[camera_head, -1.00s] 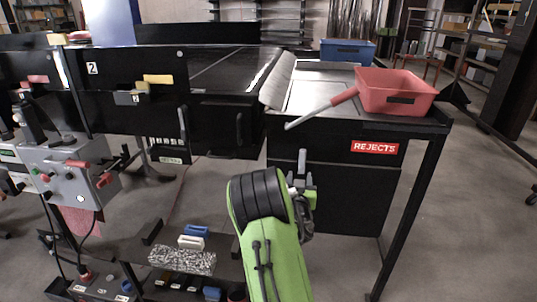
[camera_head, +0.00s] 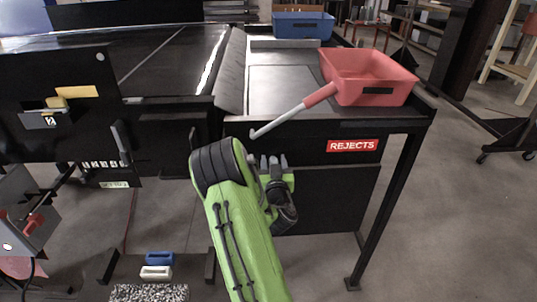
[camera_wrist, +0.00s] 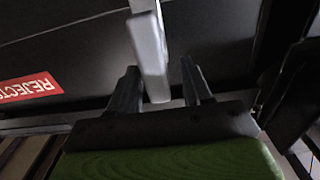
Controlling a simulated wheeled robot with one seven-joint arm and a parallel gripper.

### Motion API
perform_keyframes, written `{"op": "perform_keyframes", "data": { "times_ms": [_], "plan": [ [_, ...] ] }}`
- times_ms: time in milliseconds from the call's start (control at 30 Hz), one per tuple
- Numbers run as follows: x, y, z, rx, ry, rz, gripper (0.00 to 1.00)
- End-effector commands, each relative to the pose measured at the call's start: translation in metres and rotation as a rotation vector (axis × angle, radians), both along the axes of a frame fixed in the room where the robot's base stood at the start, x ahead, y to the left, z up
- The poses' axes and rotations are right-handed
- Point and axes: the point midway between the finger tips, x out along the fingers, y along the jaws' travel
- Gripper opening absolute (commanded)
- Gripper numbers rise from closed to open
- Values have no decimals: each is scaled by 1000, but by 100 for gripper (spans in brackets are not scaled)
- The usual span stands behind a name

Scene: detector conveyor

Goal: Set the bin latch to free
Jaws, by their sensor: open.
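A pale grey lever, which looks like the bin latch (camera_wrist: 150,50), stands on the dark front of the rejects bin (camera_head: 335,195). In the wrist view its end lies between the two dark fingers of my gripper (camera_wrist: 159,68), with a gap showing on the right side. My gripper is open. In the head view my gripper (camera_head: 273,163) is at the bin's front, just below the bench edge and left of the red REJECTS label (camera_head: 353,145). My green arm and wrist hide part of the bin front. Whether the fingers touch the lever, I cannot tell.
A red scoop-like tray (camera_head: 370,65) with a pale handle lies on the bench above, its handle reaching out over the front edge. A blue tray (camera_head: 303,25) is behind. A dark bench leg (camera_head: 392,210) stands to the right. Open floor lies beyond it.

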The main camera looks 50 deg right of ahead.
Motion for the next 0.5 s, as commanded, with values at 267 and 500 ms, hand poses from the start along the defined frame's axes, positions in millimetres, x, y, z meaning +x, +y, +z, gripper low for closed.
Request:
{"op": "perform_keyframes", "data": {
  "times_ms": [267, 500],
  "plan": [
    [-1, 0, 0, 0, 0, 0, 41],
    [0, 0, 0, 0, 0, 0, 4]
  ]
}}
